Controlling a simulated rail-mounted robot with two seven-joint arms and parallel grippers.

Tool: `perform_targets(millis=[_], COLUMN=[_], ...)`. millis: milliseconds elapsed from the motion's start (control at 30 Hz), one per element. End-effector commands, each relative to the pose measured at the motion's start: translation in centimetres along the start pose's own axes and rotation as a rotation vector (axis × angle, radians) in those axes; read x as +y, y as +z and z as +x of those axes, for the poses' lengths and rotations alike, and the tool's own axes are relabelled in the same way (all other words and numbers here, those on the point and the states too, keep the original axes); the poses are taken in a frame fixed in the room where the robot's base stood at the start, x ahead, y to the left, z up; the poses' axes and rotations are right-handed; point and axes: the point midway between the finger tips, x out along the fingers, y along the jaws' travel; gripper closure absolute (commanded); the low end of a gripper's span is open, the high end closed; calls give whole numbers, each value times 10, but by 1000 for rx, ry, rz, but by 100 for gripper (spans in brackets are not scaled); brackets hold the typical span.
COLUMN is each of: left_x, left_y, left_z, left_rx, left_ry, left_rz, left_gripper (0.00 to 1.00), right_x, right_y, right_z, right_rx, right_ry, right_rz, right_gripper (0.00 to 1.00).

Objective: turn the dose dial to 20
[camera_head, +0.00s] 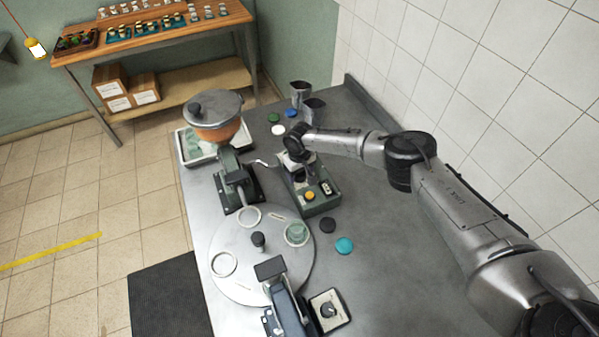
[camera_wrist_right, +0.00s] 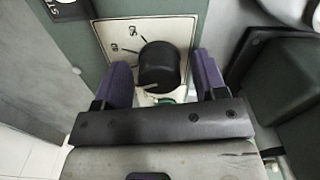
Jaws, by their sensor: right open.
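The dose dial is a black round knob (camera_wrist_right: 161,66) on a white plate (camera_wrist_right: 118,34) with printed marks, in the right wrist view. Some figures on the plate appear upside down and are hard to read; the lower part of the plate is hidden. A short pale line shows on the knob's near side. My right gripper (camera_wrist_right: 163,84) is open, with one purple finger on each side of the knob and a visible gap at the left. In the head view my right gripper (camera_head: 297,158) is over the far end of a green machine (camera_head: 322,204) and hides the dial there. My left gripper is out of view.
The machine has a yellow button (camera_head: 310,195). A green press (camera_head: 239,182) stands to its left, and a round turntable (camera_head: 240,285) lies in front. Another knob on a plate (camera_head: 328,309) sits near the front.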

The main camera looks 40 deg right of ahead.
Motion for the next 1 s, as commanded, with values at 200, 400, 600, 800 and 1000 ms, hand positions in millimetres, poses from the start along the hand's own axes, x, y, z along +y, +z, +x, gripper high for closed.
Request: perform_targets(millis=[200, 400, 600, 800, 1000], left_x=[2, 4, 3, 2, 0], left_y=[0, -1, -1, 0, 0], left_z=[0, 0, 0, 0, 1], left_rx=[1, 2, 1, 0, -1], left_ry=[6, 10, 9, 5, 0], left_rz=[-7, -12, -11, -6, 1], left_gripper=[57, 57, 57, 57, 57], right_x=[0, 0, 0, 0, 0], right_y=[0, 0, 0, 0, 0], right_z=[1, 1, 1, 1, 1], right_rx=[0, 0, 0, 0, 0], right_ry=[1, 1, 1, 1, 0], right_rz=[0, 0, 1, 1, -16], right_gripper=[35, 45, 65, 84, 84])
